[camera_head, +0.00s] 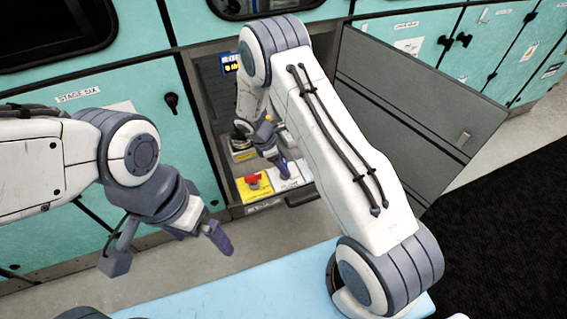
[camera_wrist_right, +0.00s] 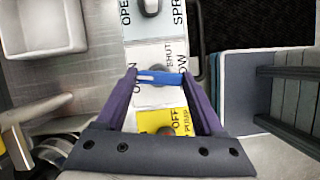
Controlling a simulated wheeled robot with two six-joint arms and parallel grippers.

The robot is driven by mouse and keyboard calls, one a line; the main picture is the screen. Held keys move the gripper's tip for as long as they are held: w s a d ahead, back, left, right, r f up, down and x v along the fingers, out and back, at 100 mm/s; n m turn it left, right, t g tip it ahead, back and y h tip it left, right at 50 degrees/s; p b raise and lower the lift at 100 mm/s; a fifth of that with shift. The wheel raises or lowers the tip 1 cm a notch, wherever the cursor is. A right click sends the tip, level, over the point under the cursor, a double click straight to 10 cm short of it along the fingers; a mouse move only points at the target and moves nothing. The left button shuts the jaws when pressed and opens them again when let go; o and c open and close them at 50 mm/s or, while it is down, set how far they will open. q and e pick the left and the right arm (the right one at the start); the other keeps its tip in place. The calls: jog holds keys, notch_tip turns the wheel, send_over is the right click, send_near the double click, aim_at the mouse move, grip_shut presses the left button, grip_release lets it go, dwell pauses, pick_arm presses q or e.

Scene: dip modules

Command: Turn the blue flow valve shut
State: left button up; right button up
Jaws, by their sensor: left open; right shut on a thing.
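The blue flow valve handle (camera_wrist_right: 160,77) sits on a white plate (camera_wrist_right: 148,55) marked OPEN, SHUT and FLOW in the right wrist view. The handle lies crosswise in the picture, its left end by the OPEN mark; SHUT is above it. My right gripper (camera_wrist_right: 162,82) is shut on the handle, one finger at each end. In the head view my right gripper (camera_head: 274,157) reaches into the open cabinet and the handle is hidden there. My left gripper (camera_head: 168,250) is open and empty, in front of the teal cabinets.
A yellow plate with a red knob (camera_head: 252,180) is beside the flow plate. A grey knob (camera_wrist_right: 151,6) on the plate marked SPR is beyond it. The open cabinet door (camera_head: 400,105) stands to the right of my right arm. A light blue surface (camera_head: 230,297) is in front.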

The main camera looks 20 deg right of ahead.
jog(key=m+g, duration=0.1)
jog(key=m, duration=0.2)
jog(key=shift+w+m+y, duration=0.15)
jog(key=shift+m+y, duration=0.25)
jog(key=m+g, duration=0.1)
jog(key=m, duration=0.1)
jog(key=m+y+b, duration=0.1)
jog(key=m, duration=0.1)
jog(key=shift+w+d+m+g, duration=0.1)
jog(key=shift+d+m+g, duration=0.05)
jog(key=shift+m+g, duration=0.2)
jog(key=m+y+b, duration=0.1)
jog(key=m, duration=0.2)
jog(key=shift+d+g, duration=0.1)
jog(key=shift+g, duration=0.25)
jog(key=shift+m+y, duration=0.8)
jog(key=shift+m, duration=1.25)
jog(key=o, duration=1.4)
jog(key=shift+w+r, duration=0.1)
jog(key=shift+r, duration=0.05)
